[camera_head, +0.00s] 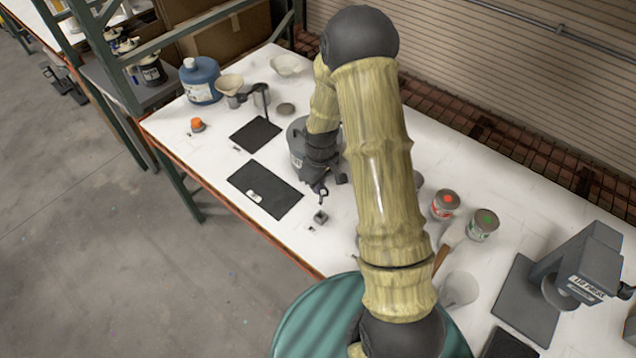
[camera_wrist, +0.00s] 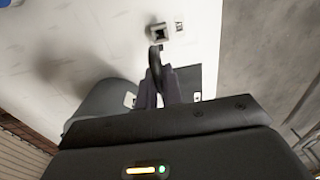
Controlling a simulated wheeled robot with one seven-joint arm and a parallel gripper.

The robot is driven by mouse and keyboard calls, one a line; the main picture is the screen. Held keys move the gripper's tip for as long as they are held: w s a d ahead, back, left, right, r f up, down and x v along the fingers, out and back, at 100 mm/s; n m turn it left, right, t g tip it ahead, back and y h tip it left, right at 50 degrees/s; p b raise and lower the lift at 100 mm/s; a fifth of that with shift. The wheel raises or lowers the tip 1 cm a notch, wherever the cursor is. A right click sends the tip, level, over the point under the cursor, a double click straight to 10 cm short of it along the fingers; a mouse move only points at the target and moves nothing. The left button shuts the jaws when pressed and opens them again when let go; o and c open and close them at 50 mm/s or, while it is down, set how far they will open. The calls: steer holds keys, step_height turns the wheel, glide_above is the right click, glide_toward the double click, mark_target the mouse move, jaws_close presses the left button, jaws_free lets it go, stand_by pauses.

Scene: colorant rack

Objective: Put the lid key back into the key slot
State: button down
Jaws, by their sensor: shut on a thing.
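My gripper (camera_head: 326,183) is over the white table and is shut on the lid key (camera_wrist: 155,62), a dark piece with a rounded, hooked end. In the wrist view the key sticks out past the fingertips (camera_wrist: 158,88). In the head view the key (camera_head: 322,198) is a small dark shape hanging below the fingers. The key slot (camera_head: 320,217) is a small grey block with a dark opening on the table, close to the key. The slot also shows in the wrist view (camera_wrist: 158,33), just beyond the key's end. I cannot tell whether the key touches the slot.
A dark mat (camera_head: 270,200) lies left of the slot. A grey can (camera_head: 297,150) stands behind my gripper. A small pale label (camera_wrist: 180,27) lies beside the slot.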

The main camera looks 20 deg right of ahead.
mark_target(319, 203)
step_height(319, 203, down, 2)
steer(key=shift+s+d+f+b, duration=0.15)
steer(key=shift+b, duration=0.6)
steer(key=shift+a+f+b, duration=0.2)
steer(key=shift+f+b, duration=0.55)
steer(key=shift+f, duration=0.3)
steer(key=shift+d+f+b, duration=0.1)
steer(key=shift+f+b, duration=0.25)
steer(key=shift+f, duration=0.1)
steer(key=shift+f+b, duration=1.5)
steer(key=shift+f, duration=0.4)
steer(key=c, duration=1.5)
jaws_free()
steer(key=shift+r, duration=0.2)
step_height(319, 203, up, 17)
steer(key=b, duration=0.3)
steer(key=shift+s+d+b, duration=0.1)
steer(key=shift+d+b, duration=0.05)
steer(key=shift+b, duration=0.25)
steer(key=shift+s, duration=0.1)
